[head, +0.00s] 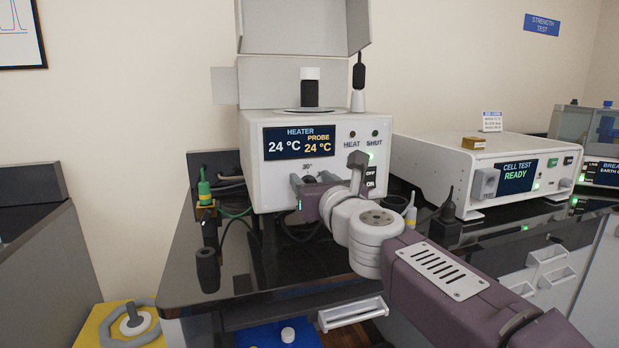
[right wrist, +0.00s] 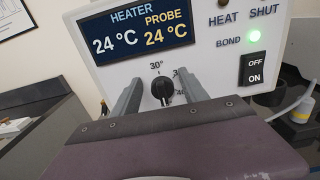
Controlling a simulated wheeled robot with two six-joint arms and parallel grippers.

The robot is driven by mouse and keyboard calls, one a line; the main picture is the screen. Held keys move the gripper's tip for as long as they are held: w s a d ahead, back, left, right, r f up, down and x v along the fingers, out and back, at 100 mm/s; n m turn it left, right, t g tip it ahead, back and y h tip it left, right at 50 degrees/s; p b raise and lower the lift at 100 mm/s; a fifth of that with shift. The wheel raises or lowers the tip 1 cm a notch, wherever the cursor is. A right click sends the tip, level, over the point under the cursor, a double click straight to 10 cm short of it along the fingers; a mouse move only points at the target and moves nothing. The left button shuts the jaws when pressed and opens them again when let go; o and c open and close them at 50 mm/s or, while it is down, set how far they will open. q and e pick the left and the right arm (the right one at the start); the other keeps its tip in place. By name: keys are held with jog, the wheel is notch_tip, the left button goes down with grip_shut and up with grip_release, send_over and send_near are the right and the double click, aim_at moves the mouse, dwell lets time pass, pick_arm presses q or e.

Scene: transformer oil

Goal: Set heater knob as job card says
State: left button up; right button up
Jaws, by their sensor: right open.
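The heater unit (head: 255,185) is a white box with a dark display (head: 299,141) reading HEATER 24 °C and PROBE 24 °C. The black heater knob (right wrist: 162,90) is on its front face, below a 30° mark; other marks to its right are partly hidden. My right gripper (right wrist: 159,80) is open, with one finger on each side of the knob; contact cannot be told. In the head view my right gripper (head: 312,187) is at the heater's front and largely covers the knob. A small white card (head: 492,121) stands on the cell tester, its text too small to read. My left gripper is out of view.
An OFF/ON switch (right wrist: 253,70) and a lit green BOND lamp (right wrist: 254,41) are right of the knob. The cell tester (head: 435,165), reading READY, stands to the right. A green clip (head: 204,188) and cables are on the left. The black bench (head: 185,275) has a front edge.

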jog(key=shift+s+d+r, duration=0.1)
jog(key=shift+s+r, duration=0.05)
jog(key=shift+s, duration=0.1)
jog(key=shift+c, duration=0.6)
jog(key=shift+w, duration=0.1)
grip_shut()
